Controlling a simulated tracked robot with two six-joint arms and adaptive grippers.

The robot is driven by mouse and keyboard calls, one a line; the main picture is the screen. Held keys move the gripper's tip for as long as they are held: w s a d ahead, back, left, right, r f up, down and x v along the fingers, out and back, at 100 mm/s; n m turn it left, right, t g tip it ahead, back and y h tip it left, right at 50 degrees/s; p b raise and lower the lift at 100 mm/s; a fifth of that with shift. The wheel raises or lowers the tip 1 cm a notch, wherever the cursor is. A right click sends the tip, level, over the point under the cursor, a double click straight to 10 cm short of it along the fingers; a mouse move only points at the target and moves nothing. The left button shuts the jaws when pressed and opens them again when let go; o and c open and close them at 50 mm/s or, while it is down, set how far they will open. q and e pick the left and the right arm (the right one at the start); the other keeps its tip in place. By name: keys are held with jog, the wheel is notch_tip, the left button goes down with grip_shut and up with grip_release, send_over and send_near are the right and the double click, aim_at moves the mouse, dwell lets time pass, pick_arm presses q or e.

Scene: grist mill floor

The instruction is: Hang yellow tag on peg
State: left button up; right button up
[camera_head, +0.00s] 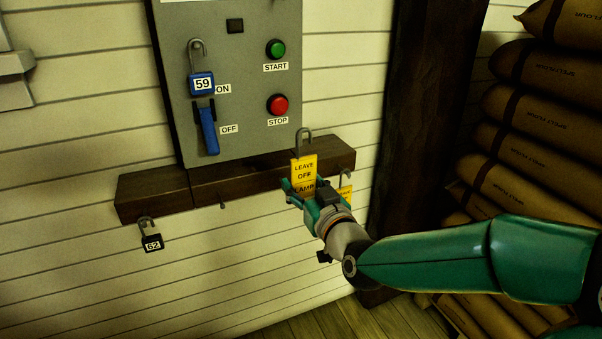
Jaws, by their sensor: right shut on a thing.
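A yellow tag (304,170) reading "LEAVE OFF" and "LAMP" stands upright with a grey hook at its top. It is in front of the right end of a dark wooden rail (155,193). My right gripper (304,190) is shut on the tag's lower part; its fingers hide the bottom edge. A small bare peg (222,205) sticks out under the rail, left of the held tag. A second yellow piece (346,193) with a grey loop hangs behind my right gripper, mostly hidden. My left gripper is not in view.
A black padlock (152,243) marked 62 hangs under the rail's left end. A grey switch panel (240,100) above the rail carries a blue padlock (202,84) marked 59, a blue lever (208,130) and two buttons. A dark post and stacked sacks (545,135) stand right.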

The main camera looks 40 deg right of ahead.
notch_tip(320, 180, down, 18)
jog(key=s+b, duration=0.2)
jog(key=b, duration=1.2)
jog(key=p+x, duration=0.3)
jog(key=x, duration=0.6)
jog(key=shift+d, duration=0.2)
jog(key=shift+w+d+b, duration=0.1)
jog(key=shift+w+b, duration=0.1)
jog(key=shift+b, duration=0.3)
jog(key=shift+x, duration=2.45)
jog(key=shift+f+b, duration=0.7)
jog(key=shift+b, duration=0.25)
dwell(0.7)
